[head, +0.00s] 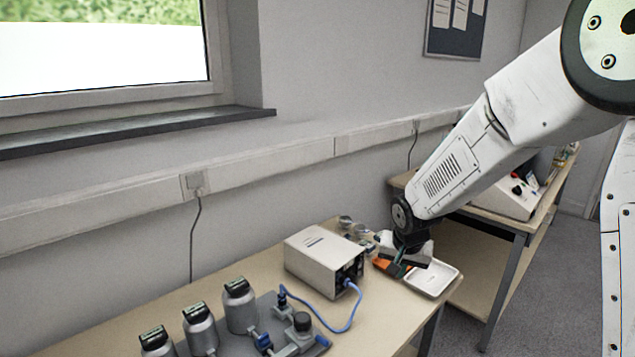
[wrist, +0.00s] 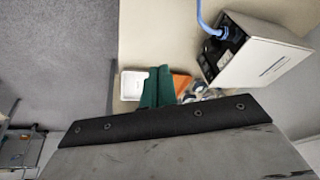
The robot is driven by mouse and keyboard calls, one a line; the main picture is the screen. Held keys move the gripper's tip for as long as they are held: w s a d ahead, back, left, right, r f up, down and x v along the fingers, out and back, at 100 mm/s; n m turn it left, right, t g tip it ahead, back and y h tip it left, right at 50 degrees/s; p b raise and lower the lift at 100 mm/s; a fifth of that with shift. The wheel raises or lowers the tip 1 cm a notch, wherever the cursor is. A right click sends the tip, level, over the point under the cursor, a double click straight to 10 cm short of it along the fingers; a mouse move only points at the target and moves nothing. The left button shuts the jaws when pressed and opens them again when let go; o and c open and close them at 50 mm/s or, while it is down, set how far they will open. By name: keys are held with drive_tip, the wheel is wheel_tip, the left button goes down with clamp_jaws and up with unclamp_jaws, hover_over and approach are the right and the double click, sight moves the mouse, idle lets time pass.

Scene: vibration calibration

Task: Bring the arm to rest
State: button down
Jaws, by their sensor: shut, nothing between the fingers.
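My arm (head: 470,150) reaches down from the upper right in the head view. My gripper (head: 398,269) points down over the far right end of the bench (head: 240,262), beside a white tray. In the wrist view my gripper (wrist: 157,88) shows as two green fingers lying close together, shut with nothing between them. From these views I cannot tell how high the fingertips are above the bench.
The white tray (head: 440,281) lies right of my gripper, an orange item (head: 380,264) close by. A white box (head: 312,258) with a blue cable (head: 352,318) stands left. Grey bottles (head: 240,309) and a clamp fixture (head: 300,335) are nearer. A second table (head: 505,225) stands behind.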

drive_tip(key=s+d+r+n+g, duration=0.1)
drive_tip(key=s+r, duration=0.4)
drive_tip(key=s, duration=0.6)
drive_tip(key=s+d+r+n, duration=0.2)
drive_tip(key=s+r, duration=0.4)
drive_tip(key=s, duration=0.6)
drive_tip(key=s+d+r+n+g, duration=0.1)
drive_tip(key=s+r, duration=0.4)
drive_tip(key=s, duration=0.7)
drive_tip(key=shift+s+d+r+g+y, duration=0.15)
drive_tip(key=shift+s+d+g+y, duration=0.1)
drive_tip(key=shift+g+y, duration=0.05)
